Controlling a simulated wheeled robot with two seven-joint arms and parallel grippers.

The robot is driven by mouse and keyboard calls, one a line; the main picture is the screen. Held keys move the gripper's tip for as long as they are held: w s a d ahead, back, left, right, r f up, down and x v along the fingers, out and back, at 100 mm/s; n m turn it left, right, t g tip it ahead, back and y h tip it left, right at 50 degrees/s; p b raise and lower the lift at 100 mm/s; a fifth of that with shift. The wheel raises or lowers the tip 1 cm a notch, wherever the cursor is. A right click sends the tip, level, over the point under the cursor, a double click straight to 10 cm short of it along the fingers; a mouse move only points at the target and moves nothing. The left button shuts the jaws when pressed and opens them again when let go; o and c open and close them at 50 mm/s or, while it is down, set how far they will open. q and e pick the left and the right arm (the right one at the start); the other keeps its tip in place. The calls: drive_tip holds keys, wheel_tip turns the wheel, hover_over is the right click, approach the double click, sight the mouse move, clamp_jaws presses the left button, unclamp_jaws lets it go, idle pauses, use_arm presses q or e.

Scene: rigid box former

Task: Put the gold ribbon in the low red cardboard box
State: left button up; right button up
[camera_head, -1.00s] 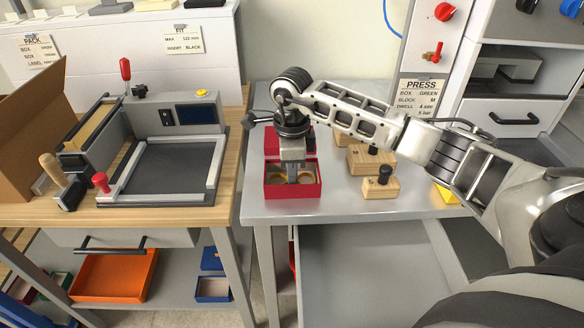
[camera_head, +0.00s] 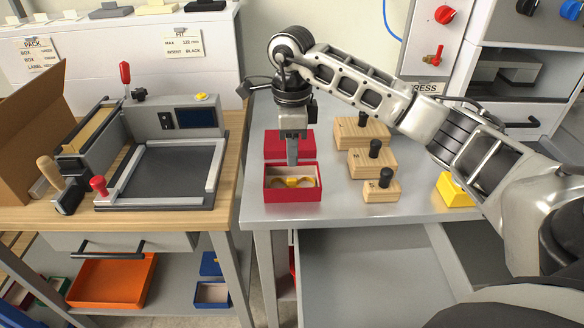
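The low red cardboard box (camera_head: 293,194) stands open on the grey metal table, near its front left edge. A gold ribbon (camera_head: 292,181) lies inside it, on a pale insert or floor. My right gripper (camera_head: 292,162) points down just above the back part of the box, apart from the ribbon. Its fingers look close together, but I cannot tell whether they are open or shut. A red piece (camera_head: 283,143), perhaps the box's lid, lies directly behind the box, partly hidden by the gripper. My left gripper is not in view.
Several wooden blocks with black knobs (camera_head: 373,160) stand right of the box. A yellow box (camera_head: 453,190) is further right, partly behind my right arm. A wooden bench with a grey machine (camera_head: 160,170) stands to the left. An orange tray (camera_head: 112,281) sits on the shelf below.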

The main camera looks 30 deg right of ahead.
wheel_tip(320, 180, up, 5)
drive_tip(key=shift+f, duration=0.1)
idle(0.7)
